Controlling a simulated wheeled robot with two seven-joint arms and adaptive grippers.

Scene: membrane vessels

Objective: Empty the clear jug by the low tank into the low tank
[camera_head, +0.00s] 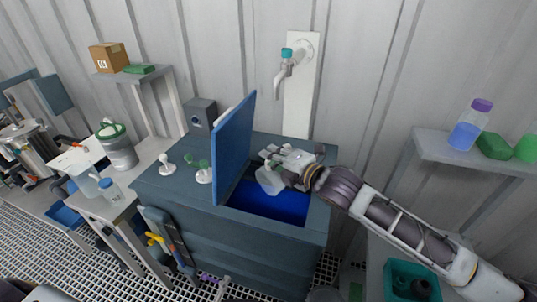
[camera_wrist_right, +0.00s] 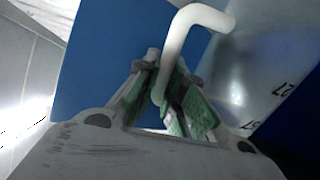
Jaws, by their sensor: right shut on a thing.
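The low tank (camera_head: 180,187) is a dark blue-grey box with its blue lid (camera_head: 233,148) standing open and deep blue liquid (camera_head: 268,203) inside. The clear jug (camera_head: 269,181) hangs over the tank's opening and looks tilted. My right gripper (camera_head: 289,168) is shut on the jug. In the right wrist view, the green-padded fingers of my right gripper (camera_wrist_right: 178,100) close around the white handle of the clear jug (camera_wrist_right: 265,70), whose wall bears dark numbers. The jug's mouth and any contents are hard to make out. My left gripper is not seen.
White and green fittings (camera_head: 203,172) stand on the tank's left top. A wall tap (camera_head: 287,62) is behind. A right shelf (camera_head: 450,150) holds a purple-capped bottle (camera_head: 470,125).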

